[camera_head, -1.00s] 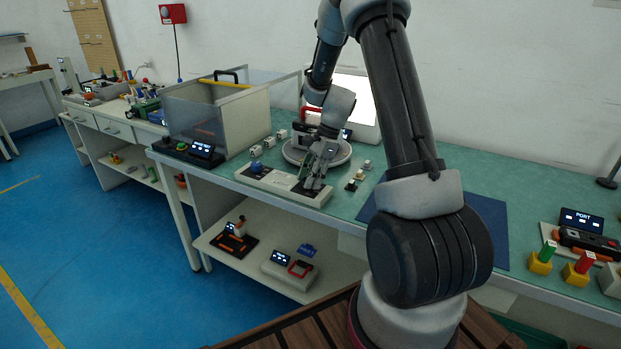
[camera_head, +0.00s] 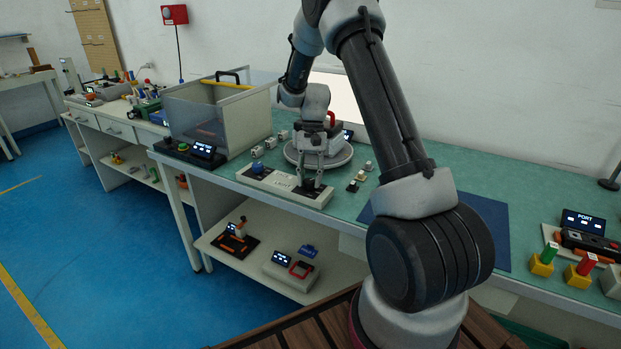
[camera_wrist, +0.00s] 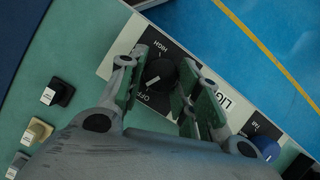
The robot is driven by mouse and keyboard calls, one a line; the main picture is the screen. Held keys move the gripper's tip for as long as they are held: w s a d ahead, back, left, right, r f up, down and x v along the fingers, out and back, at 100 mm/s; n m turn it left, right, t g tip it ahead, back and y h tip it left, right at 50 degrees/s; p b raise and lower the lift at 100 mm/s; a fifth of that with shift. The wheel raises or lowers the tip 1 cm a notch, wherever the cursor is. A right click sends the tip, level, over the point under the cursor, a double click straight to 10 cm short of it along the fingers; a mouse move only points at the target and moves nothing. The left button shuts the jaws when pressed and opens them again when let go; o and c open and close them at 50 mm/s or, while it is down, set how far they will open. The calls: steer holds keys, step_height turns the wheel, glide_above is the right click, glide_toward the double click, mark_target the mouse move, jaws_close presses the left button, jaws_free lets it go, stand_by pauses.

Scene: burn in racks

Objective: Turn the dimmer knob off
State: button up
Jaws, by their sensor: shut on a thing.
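The dimmer knob (camera_wrist: 163,73) is a round black knob on a black plate between the labels HIGH and OFF. A short pale mark shows on its face, on the side nearer OFF; its exact setting is hard to tell. The knob sits at the right end of a long pale panel (camera_head: 283,185) at the bench's front edge. My gripper (camera_wrist: 157,76) has one finger on each side of the knob and is shut on it. In the head view my gripper (camera_head: 311,179) points down at the panel and mostly hides the knob.
A blue knob (camera_head: 257,168) stands at the panel's other end. Small block-like parts (camera_head: 357,180) lie to the right of my gripper. A round grey turntable (camera_head: 343,158) is close behind it. A clear-walled box (camera_head: 245,118) stands to the left.

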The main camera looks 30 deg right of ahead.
steer(key=n+h, duration=0.1)
steer(key=n, duration=0.3)
steer(key=shift+w+a+n+g+h, duration=0.1)
steer(key=shift+n+g+h, duration=0.2)
steer(key=shift+n+h, duration=0.1)
stand_by(0.5)
steer(key=o, duration=1)
steer(key=shift+o, duration=0.2)
steer(key=a+v, duration=0.1)
steer(key=v, duration=1.1)
steer(key=shift+d, duration=0.4)
steer(key=shift+w+f+n, duration=0.1)
steer(key=shift+w+n, duration=0.05)
steer(key=shift+n, duration=0.15)
